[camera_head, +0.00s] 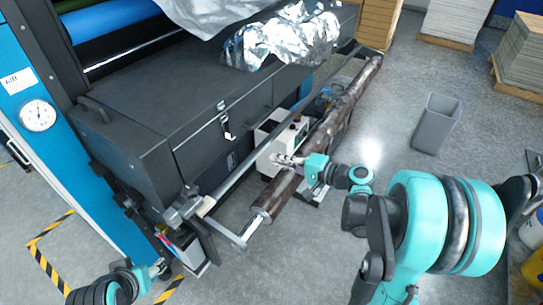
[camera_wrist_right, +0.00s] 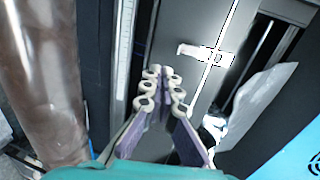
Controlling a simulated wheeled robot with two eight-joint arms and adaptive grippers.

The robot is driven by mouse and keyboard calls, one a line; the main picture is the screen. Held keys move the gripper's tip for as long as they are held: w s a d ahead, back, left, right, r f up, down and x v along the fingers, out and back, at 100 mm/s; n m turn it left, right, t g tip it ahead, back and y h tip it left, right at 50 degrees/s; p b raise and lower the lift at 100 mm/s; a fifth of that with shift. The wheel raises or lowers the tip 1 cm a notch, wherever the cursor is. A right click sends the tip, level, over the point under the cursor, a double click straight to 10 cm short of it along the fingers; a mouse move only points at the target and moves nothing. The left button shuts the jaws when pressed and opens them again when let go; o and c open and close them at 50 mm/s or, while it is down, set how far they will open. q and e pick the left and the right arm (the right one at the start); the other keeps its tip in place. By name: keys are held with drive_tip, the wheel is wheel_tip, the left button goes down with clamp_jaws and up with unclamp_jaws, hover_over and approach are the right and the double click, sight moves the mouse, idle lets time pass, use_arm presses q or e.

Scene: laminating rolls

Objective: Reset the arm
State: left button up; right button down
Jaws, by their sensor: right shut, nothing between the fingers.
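My right gripper (camera_head: 283,159) reaches in from the right, over the brown marbled roll and in front of the machine. In the right wrist view its fingers (camera_wrist_right: 161,78) are together and hold nothing. The roll (camera_head: 334,118) lies slantwise along the machine's front; in the wrist view it (camera_wrist_right: 45,85) stands left of the fingers, apart from them. My left arm shows at the bottom left, with its gripper (camera_head: 160,268) small and partly unclear near the machine's lower corner.
The dark machine cabinet (camera_head: 180,105) with silver latches fills the left and centre. Crumpled silver film (camera_head: 285,38) lies on top. A metal bar (camera_head: 235,190) runs beside the roll. A grey bin (camera_head: 436,125) stands on the open floor at right. Stacked pallets (camera_head: 455,18) stand behind.

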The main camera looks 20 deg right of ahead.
drive_tip(key=shift+s, duration=0.1)
idle(0.4)
drive_tip(key=s+a+g, duration=0.1)
drive_tip(key=s+a+f+n+h, duration=0.1)
drive_tip(key=a, duration=0.1)
drive_tip(key=s+a+f+n+g+b, duration=0.1)
drive_tip(key=shift+s+a+f+g+h, duration=0.1)
drive_tip(key=shift+a+f+g+h, duration=0.2)
drive_tip(key=shift+a, duration=0.1)
drive_tip(key=s+f+n+g+h+b, duration=0.1)
drive_tip(key=s+n+h, duration=0.3)
drive_tip(key=s, duration=0.4)
drive_tip(key=s+f+n+g+h+b, duration=0.1)
drive_tip(key=s+f+n+h, duration=0.3)
drive_tip(key=s, duration=0.3)
drive_tip(key=shift+s, duration=0.4)
drive_tip(key=shift+g, duration=0.3)
